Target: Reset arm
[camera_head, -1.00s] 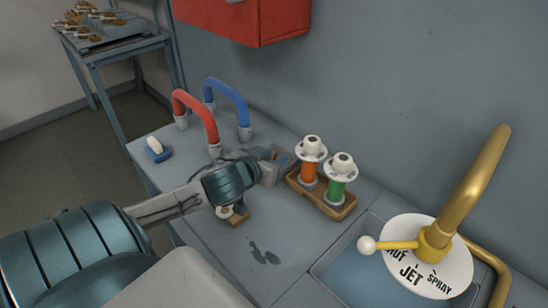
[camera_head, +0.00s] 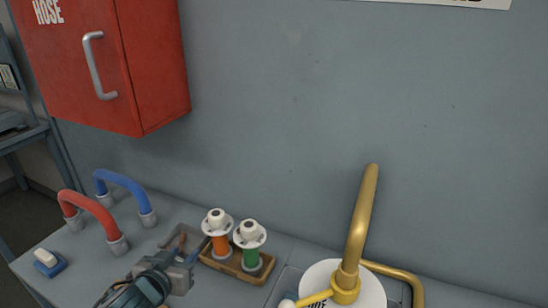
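My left gripper (camera_head: 180,268) is low in the head view, above the grey counter (camera_head: 84,262) and just left of a wooden stand. Its fingers point away from me, and whether they are open or shut is too small and overlapped to tell. My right gripper is not in view.
The wooden stand (camera_head: 232,268) holds an orange spool (camera_head: 220,243) and a green spool (camera_head: 250,257) with white tops. Red (camera_head: 88,205) and blue (camera_head: 122,182) pipes rise at left, near a blue-based switch (camera_head: 48,263). A brass spout (camera_head: 362,220) stands right. A red hose cabinet (camera_head: 120,50) hangs above.

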